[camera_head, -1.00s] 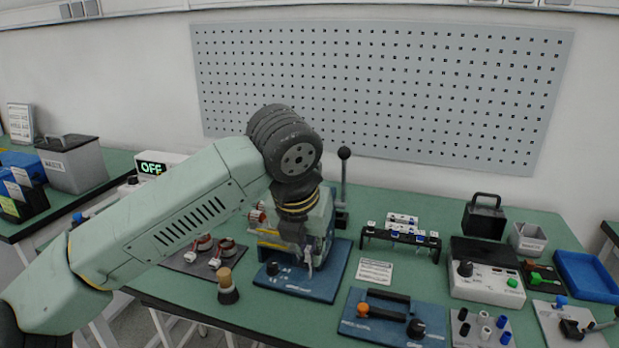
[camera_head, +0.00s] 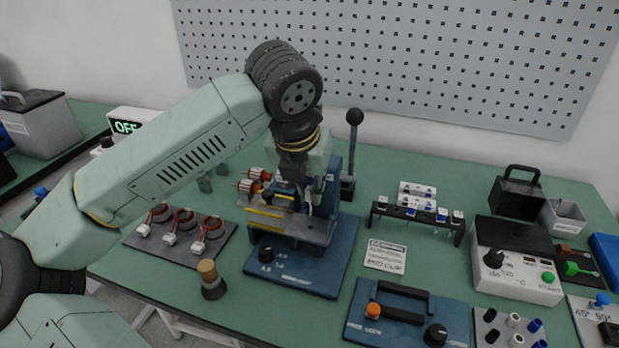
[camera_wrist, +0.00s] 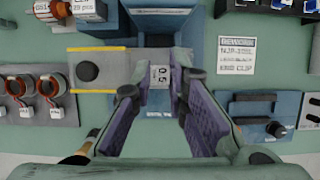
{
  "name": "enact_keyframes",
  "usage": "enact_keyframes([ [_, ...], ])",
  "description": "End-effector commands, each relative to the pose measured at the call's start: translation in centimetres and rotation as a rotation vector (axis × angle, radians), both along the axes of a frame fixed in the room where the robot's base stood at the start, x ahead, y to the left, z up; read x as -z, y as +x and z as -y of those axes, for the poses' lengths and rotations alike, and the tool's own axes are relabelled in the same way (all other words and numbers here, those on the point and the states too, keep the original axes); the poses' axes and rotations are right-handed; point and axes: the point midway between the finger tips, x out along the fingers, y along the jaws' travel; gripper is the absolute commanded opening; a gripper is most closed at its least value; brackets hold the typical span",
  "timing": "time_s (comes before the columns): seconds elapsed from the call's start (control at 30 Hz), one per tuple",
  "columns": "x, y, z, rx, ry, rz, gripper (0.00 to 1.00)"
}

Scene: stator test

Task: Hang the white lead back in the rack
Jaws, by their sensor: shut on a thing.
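My gripper (camera_head: 303,200) points down in front of the blue bench press (camera_head: 322,270). In the wrist view its two purple-padded fingers (camera_wrist: 160,80) are close around a small pale piece, which I take to be the white lead (camera_wrist: 160,74); its outline is hard to make out. The rack (camera_head: 414,222) is a low black stand to the right of the press. Several white and blue leads or clips hang along its top bar. In the wrist view only the rack's edge (camera_wrist: 280,8) shows at the top right.
A rework card (camera_head: 385,256) lies in front of the rack. A blue plate with a black handle (camera_head: 405,305) lies nearer, and a white control box (camera_head: 515,275) stands right. Wound parts on a mat (camera_head: 180,240) and a brush (camera_head: 211,280) are left. The press lever (camera_head: 352,150) stands upright behind.

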Motion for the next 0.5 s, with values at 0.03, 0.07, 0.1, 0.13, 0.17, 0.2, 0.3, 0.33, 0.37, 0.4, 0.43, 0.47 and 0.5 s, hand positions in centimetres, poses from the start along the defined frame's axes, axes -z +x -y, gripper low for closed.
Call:
enact_keyframes([
  [0.03,0.8,0.0,0.0,0.0,-0.001,-0.001,0.0],
  [0.07,1.2,0.0,0.0,0.002,-0.001,-0.001,0.0],
  [0.1,1.7,0.0,0.0,0.002,-0.001,-0.001,0.0],
  [0.13,2.0,0.0,0.0,0.002,-0.001,0.0,0.0],
  [0.17,2.4,0.0,0.0,0.001,-0.002,-0.001,0.0],
  [0.2,1.9,0.0,0.0,0.0,0.0,0.001,0.0],
  [0.3,1.9,0.0,0.0,0.0,0.0,0.001,0.0],
  [0.33,2.0,0.0,0.0,0.0,0.0,0.001,0.0],
  [0.37,2.0,0.0,0.0,0.0,0.0,0.001,0.0],
  [0.4,2.1,0.0,0.0,0.0,0.0,0.001,0.0],
  [0.43,2.1,0.0,0.0,0.0,0.0,0.001,0.0],
  [0.47,2.2,0.0,0.0,0.0,0.0,0.001,0.0],
  [0.5,2.2,0.0,0.0,0.001,0.0,0.0,0.0],
])
